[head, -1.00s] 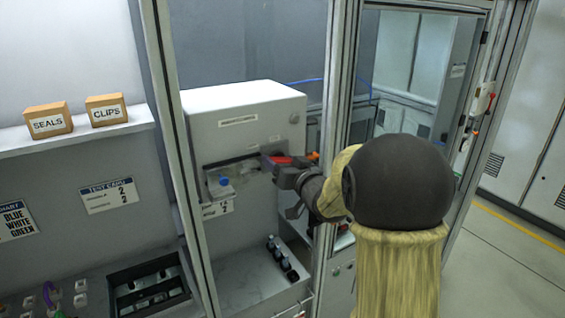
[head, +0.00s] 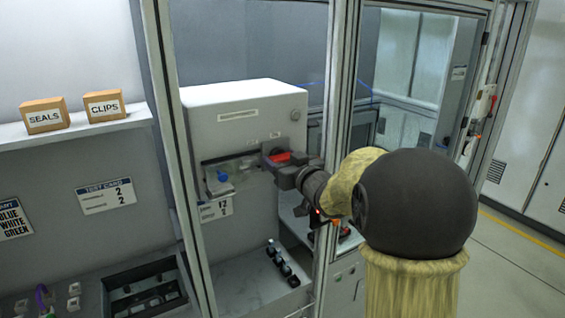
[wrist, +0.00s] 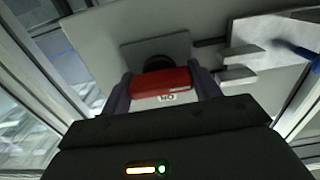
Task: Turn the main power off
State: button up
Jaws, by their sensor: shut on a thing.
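A grey cabinet (head: 245,105) stands behind the framed opening, with a red switch handle (head: 287,157) on its front. My gripper (head: 277,160) is at the handle. In the wrist view the red handle (wrist: 162,82) lies between the two fingers of my gripper (wrist: 163,90), which are shut on it. A dark round mount (wrist: 155,52) shows behind the handle. A small white label on the handle shows letters that look like ON upside down. The fingers partly hide the handle in the head view.
Several black knobs (head: 280,260) line the ledge below. Frame posts (head: 340,120) stand close to my arm. Boxes marked SEALS (head: 44,116) and CLIPS (head: 104,105) sit on a shelf at left.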

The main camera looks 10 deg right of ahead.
jog(key=o, duration=1)
jog(key=shift+s, duration=0.1)
jog(key=b+v, duration=0.4)
jog(key=v, duration=1.3)
jog(key=shift+s, duration=0.1)
